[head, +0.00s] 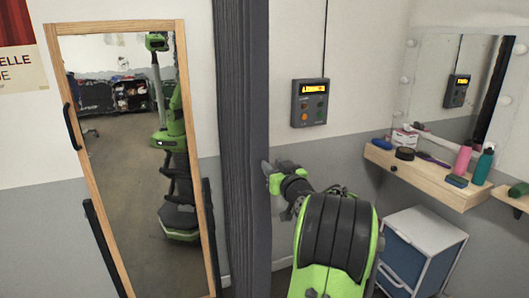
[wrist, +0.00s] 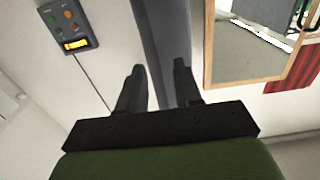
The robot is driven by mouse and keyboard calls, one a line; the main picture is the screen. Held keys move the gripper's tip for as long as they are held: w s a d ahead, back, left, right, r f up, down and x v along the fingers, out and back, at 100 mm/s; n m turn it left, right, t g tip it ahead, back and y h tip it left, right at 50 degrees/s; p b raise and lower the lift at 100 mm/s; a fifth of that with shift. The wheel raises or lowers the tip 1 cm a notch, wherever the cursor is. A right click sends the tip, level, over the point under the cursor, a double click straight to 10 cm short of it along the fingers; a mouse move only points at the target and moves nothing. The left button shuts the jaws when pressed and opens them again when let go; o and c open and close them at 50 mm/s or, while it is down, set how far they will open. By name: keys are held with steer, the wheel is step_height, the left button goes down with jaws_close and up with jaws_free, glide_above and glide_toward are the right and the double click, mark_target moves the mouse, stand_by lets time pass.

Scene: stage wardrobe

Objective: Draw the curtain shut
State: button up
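The curtain (head: 242,120) is a dark grey bundle of narrow folds hanging upright between the mirror and the wall control box. In the wrist view the curtain (wrist: 163,32) runs down from the top and shows in the gap between my fingers. My gripper (head: 268,172) is at the right edge of the curtain in the head view, part way down it. In the wrist view my gripper (wrist: 159,66) has its two dark fingers apart, pointing toward the curtain. Whether the fingers touch the cloth I cannot tell.
A wood-framed standing mirror (head: 130,150) is left of the curtain. A control box (head: 310,103) with a lit display hangs on the wall to the right. Further right are a shelf (head: 425,178) with bottles and small items, and a blue-and-white drawer unit (head: 420,250).

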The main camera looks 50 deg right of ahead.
mark_target(265, 157)
steer(key=x, duration=0.2)
steer(key=p+x, duration=0.1)
steer(key=x, duration=0.2)
steer(key=shift+w+a+r, duration=0.1)
steer(key=shift+r, duration=0.1)
steer(key=shift+w+d+f+p, duration=0.1)
steer(key=shift+w+d+p, duration=0.2)
steer(key=shift+w, duration=0.1)
jaws_close()
